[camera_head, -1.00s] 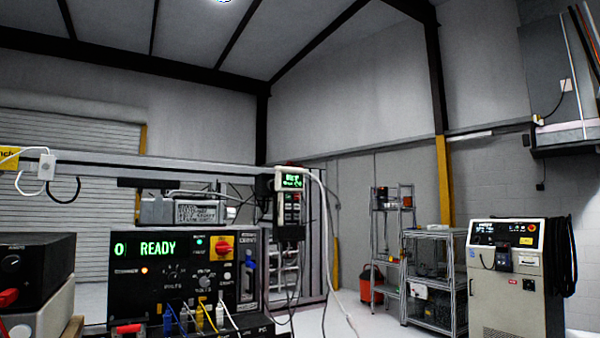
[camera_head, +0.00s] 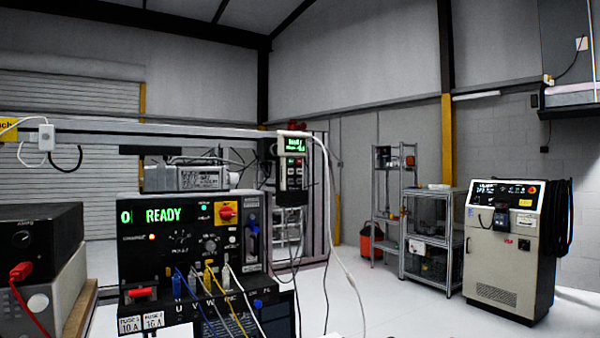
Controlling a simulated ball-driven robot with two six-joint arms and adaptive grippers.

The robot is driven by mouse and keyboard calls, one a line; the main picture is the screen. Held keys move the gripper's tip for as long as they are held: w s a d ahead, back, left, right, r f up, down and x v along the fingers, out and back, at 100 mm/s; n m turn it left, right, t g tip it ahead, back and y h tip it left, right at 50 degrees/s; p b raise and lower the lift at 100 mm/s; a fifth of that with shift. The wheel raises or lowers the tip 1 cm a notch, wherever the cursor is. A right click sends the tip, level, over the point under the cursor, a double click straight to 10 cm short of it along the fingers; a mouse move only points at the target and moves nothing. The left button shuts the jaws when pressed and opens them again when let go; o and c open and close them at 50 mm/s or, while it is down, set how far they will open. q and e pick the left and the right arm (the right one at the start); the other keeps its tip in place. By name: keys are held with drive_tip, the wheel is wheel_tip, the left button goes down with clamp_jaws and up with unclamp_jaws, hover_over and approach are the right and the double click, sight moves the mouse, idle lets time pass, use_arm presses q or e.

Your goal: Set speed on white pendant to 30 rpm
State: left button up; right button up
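The pendant (camera_head: 292,165) hangs from the horizontal rail at the middle of the view. It has a pale top edge, a dark keypad body and a small lit green screen (camera_head: 294,145). The screen's text is too small to read. A pale cable runs from its top down to the right. Neither of my grippers is in view.
A black control box (camera_head: 150,265) showing "READY" stands at the front left, with coloured leads plugged in. A black instrument (camera_head: 35,245) sits left of it. Wire shelves (camera_head: 432,240) and a cream cabinet (camera_head: 500,260) stand at the right. The floor between is clear.

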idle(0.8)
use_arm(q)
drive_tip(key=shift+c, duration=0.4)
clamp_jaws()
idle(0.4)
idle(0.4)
